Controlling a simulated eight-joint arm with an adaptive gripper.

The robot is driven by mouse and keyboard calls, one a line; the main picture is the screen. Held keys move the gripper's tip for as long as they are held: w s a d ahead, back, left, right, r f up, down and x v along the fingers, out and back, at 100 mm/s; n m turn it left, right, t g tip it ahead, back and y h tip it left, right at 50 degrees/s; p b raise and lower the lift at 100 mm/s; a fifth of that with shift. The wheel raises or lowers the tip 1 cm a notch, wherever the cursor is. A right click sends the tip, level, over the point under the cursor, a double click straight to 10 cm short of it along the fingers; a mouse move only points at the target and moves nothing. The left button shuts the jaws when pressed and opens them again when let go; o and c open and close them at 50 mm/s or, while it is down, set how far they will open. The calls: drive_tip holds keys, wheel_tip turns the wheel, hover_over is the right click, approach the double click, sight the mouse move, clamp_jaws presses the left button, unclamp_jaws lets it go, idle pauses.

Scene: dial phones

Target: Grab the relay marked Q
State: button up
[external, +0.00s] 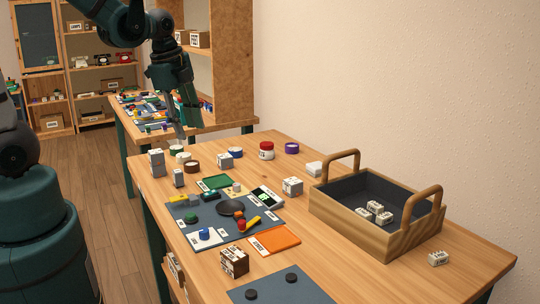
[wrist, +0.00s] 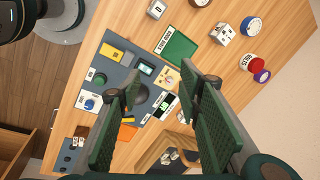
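My gripper (external: 181,134) hangs above the far left end of the workbench in the external view. In the wrist view my gripper (wrist: 161,88) is open, its two green pads wide apart with nothing between them but the bench far below. A cube (wrist: 222,34) also shows in the wrist view.
A wooden tray (external: 345,225) with raised handles holds several small white blocks on the right. A dark mat (external: 210,218) carries phone parts. A green tray (external: 217,182), an orange tray (external: 275,240) and a brown block (external: 234,262) lie around it. Tape rolls stand at the back.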

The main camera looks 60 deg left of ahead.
sight(177, 171)
drive_tip(key=a+f+m, duration=0.2)
drive_tip(key=f, duration=0.1)
drive_tip(key=s+a+f+m+g+b, duration=0.1)
drive_tip(key=a+f+m, duration=0.1)
drive_tip(key=a+f, duration=0.1)
drive_tip(key=a+f+m+g, duration=0.1)
drive_tip(key=a+f+m, duration=0.1)
drive_tip(key=a+f, duration=0.1)
drive_tip(key=shift+s+a+f+h+b, duration=0.1)
drive_tip(key=shift+f+h+b, duration=0.1)
drive_tip(key=shift+f, duration=0.25)
drive_tip(key=shift+s+a+f+h+b, duration=0.1)
drive_tip(key=shift+f+h+b, duration=0.1)
drive_tip(key=shift+f, duration=0.2)
drive_tip(key=shift+s+a+f+m, duration=0.15)
drive_tip(key=shift+a+f+m, duration=0.25)
drive_tip(key=shift+f+m, duration=0.15)
drive_tip(key=shift+f, duration=0.15)
drive_tip(key=shift+f+b, duration=0.3)
drive_tip(key=shift+f, duration=0.9)
drive_tip(key=shift+a+f+b, duration=0.15)
drive_tip(key=shift+f+b, duration=0.55)
drive_tip(key=shift+f, duration=1.9)
drive_tip(key=c, duration=1)
